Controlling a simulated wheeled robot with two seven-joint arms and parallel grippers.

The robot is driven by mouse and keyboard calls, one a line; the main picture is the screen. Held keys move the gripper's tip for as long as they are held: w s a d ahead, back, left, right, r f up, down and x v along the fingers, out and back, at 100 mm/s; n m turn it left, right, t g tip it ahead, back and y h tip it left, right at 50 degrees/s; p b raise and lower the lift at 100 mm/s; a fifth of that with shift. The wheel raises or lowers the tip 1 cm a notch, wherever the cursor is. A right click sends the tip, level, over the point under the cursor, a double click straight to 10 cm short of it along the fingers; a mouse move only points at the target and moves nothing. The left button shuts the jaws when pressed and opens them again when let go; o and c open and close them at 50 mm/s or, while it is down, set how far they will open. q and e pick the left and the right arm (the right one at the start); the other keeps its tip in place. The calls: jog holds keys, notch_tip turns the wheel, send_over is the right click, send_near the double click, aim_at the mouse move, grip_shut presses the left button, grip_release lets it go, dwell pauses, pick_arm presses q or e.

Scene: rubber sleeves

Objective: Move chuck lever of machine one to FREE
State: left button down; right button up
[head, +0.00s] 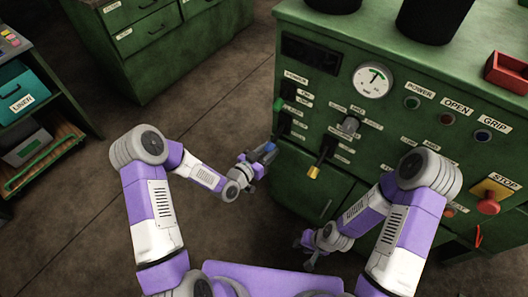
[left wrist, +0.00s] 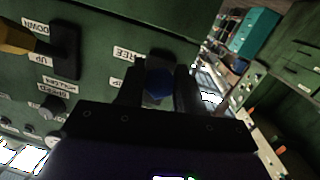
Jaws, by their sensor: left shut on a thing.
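The green machine (head: 345,120) stands at the right in the head view, with labelled levers on its front. My left gripper (head: 268,150) is at the left edge of its panel. In the left wrist view the gripper (left wrist: 160,88) is shut on the blue knob (left wrist: 158,86) of the chuck lever, between its two fingers. The FREE label (left wrist: 127,53) is beside the lever, and a partly hidden label is near it. The lever's exact position is hard to tell. My right gripper (head: 304,250) hangs low before the machine, empty, with its fingers apart.
A yellow-tipped lever (head: 314,171) sticks out right of my left gripper. A green-knobbed lever (head: 279,104) is above it. A gauge (head: 373,80), buttons and a red stop button (head: 488,204) are further right. The floor (head: 75,215) at left is clear.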

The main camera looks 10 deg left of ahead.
pick_arm(q)
jog(key=shift+f, duration=0.15)
jog(key=c, duration=0.7)
grip_release()
jog(key=shift+w, duration=0.1)
jog(key=shift+c, duration=0.2)
jog(key=f+p+v, duration=0.1)
jog(key=v, duration=0.6)
jog(key=shift+s+r+p, duration=0.3)
jog(key=shift+r+p, duration=0.1)
jog(key=shift+r, duration=0.05)
